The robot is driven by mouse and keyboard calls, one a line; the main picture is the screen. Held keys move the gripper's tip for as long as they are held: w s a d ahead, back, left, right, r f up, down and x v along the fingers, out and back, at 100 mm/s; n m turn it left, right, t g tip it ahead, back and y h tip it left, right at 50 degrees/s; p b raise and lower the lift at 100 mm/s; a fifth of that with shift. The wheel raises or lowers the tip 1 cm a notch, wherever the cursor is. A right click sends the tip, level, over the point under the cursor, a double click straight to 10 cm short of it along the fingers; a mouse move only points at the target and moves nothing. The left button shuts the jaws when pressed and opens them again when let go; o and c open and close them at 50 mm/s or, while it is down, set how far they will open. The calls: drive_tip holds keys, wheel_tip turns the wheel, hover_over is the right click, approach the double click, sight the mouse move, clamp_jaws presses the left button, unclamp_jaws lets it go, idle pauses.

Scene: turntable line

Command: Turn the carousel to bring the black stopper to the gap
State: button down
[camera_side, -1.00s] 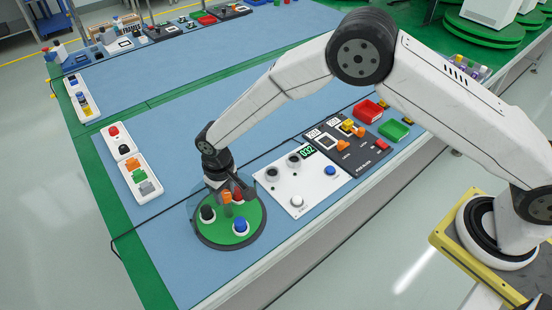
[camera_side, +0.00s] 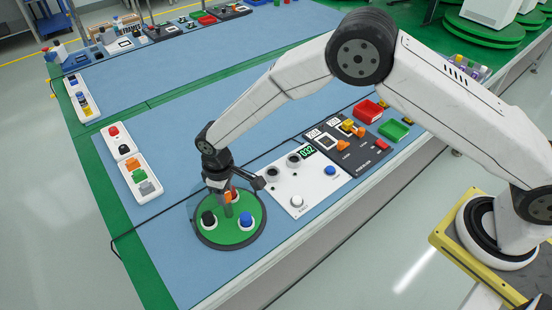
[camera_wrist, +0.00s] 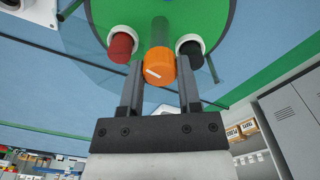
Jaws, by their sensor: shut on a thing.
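The carousel is a green disc (camera_side: 226,236) with a dark rim, on the blue mat. A black stopper (camera_side: 208,218) stands at its left front, a blue stopper (camera_side: 245,221) at its right front, and a red one is partly hidden behind my gripper (camera_side: 229,190). In the wrist view, my jaws (camera_wrist: 160,80) are shut on the orange knob (camera_wrist: 158,66) on the central post. The red stopper (camera_wrist: 121,46) is left of the knob and the black stopper (camera_wrist: 191,52) right of it, in white collars. A clear cover curves around the disc; its gap is not distinguishable.
A white panel (camera_side: 318,186) with knobs, buttons and a display stands close right of the carousel. A dark panel (camera_side: 350,150) with red and green bins lies beyond. A white button strip (camera_side: 147,187) is at left. Blue mat (camera_side: 180,250) is bare left of the disc.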

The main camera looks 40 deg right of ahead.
drive_tip(key=shift+n, duration=10.1)
drive_tip(key=shift+c, duration=1.4)
unclamp_jaws()
